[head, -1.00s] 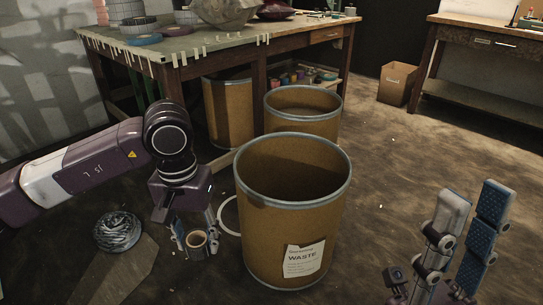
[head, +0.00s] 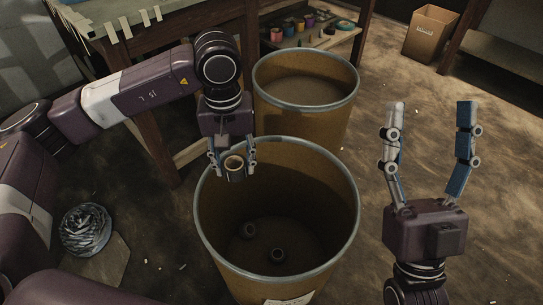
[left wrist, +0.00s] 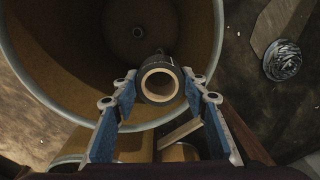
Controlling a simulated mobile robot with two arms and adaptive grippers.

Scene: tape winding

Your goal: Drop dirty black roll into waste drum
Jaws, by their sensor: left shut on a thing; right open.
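The black roll (head: 234,173), with a tan core, is held between the fingers of my left gripper (head: 233,168). It hangs over the far left part of the open waste drum, near its rim (head: 352,200). In the left wrist view the roll (left wrist: 160,85) sits between the blue finger pads, with the drum's inside (left wrist: 100,50) beneath it. My right gripper (head: 430,125) is open and empty, pointing up to the right of the drum.
A second brown drum (head: 300,115) stands just behind the waste drum, beside the table. A wrapped grey ball (head: 85,229) lies on the floor at the left. A cardboard box (head: 430,33) stands at the back right. Floor at the right is clear.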

